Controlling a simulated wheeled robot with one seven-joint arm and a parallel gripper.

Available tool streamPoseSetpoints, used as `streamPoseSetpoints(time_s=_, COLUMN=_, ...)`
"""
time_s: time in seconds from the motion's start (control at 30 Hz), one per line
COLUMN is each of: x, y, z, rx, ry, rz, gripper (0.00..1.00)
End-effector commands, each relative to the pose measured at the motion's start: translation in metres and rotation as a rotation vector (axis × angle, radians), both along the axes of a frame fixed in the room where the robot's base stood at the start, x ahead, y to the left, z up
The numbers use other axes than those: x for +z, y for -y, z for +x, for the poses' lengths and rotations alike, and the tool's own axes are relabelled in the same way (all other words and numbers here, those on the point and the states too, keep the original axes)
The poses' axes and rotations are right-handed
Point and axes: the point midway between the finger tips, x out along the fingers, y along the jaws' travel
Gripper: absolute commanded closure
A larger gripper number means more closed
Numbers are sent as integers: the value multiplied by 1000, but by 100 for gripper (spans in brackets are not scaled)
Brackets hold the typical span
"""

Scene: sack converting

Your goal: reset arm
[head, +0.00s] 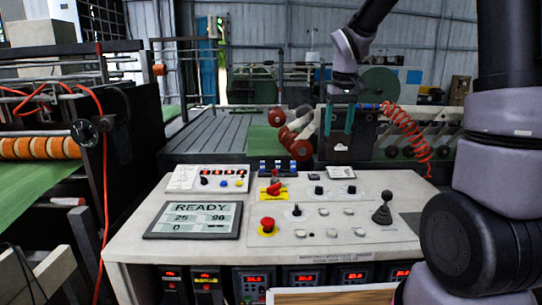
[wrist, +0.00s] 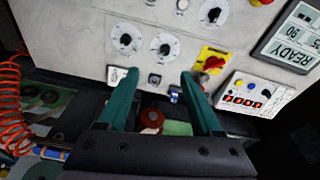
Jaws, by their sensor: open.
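My gripper (head: 338,120) hangs from my arm beyond the back edge of the control console (head: 135,245) in the head view. Its two teal fingers point down and stand apart with nothing between them. In the wrist view the gripper (wrist: 160,76) also shows open and empty, with the console's knobs and switches past its fingertips. I cannot tell the exact gap between the fingers and the console. My arm runs up from the right side of the head view and down to the gripper.
The console carries a READY display (head: 193,220), a red push button (head: 267,225), a red rotary switch (head: 274,188) and a black joystick (head: 382,212). An orange coiled hose (head: 405,125) hangs right of the gripper. Machinery with green sheet (head: 40,190) stands at left.

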Motion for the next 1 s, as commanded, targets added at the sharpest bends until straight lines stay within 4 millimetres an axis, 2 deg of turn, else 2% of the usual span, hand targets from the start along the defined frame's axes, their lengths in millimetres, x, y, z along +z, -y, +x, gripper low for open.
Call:
streamPoseSetpoints(time_s=0.03, x=19, y=5, z=-16, rx=-35, ry=34, rz=14, gripper=34)
streamPoseSetpoints(time_s=0.1, x=39, y=10, z=-39, rx=-88, ry=73, rz=39, gripper=34)
streamPoseSetpoints(time_s=0.3, x=82, y=23, z=-105, rx=-232, ry=186, rz=131, gripper=34)
streamPoseSetpoints(time_s=0.4, x=96, y=28, z=-139, rx=-301, ry=241, rz=188, gripper=34)
streamPoseSetpoints(time_s=0.6, x=108, y=33, z=-196, rx=-411, ry=331, rz=300, gripper=34)
streamPoseSetpoints(time_s=0.8, x=109, y=33, z=-223, rx=-463, ry=373, rz=366, gripper=34)
streamPoseSetpoints(time_s=1.0, x=108, y=33, z=-226, rx=-470, ry=377, rz=376, gripper=34)
